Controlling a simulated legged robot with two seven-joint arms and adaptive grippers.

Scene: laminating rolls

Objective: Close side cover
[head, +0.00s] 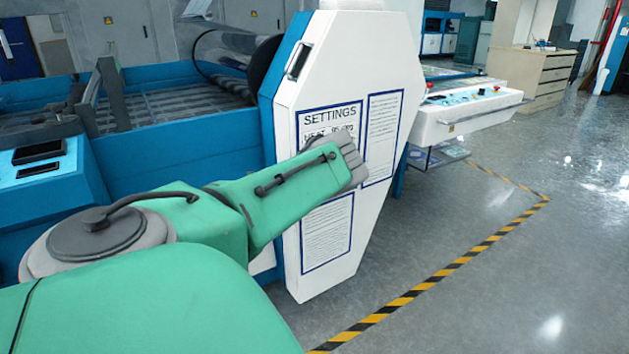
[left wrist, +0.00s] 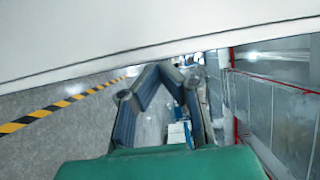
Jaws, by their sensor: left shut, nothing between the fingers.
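The side cover (head: 345,90) is a tall white six-sided panel on the end of the blue machine. It has a recessed handle at its upper left and printed sheets, one headed SETTINGS. A blue strip runs along its left edge; I cannot tell whether the cover is fully flush. My left gripper (head: 350,160) is in front of the cover's middle and hides part of the sheets; contact is unclear. In the left wrist view, the gripper (left wrist: 155,78) is shut and empty, below a large white surface that fills the top. My right gripper is not in view.
The blue machine bed (head: 180,150) with rollers lies left of the cover. A white control desk (head: 465,115) projects to the right. Yellow-black floor tape (head: 440,275) borders clear grey floor (head: 530,290) at the right. A beige cabinet (head: 530,75) stands farther back.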

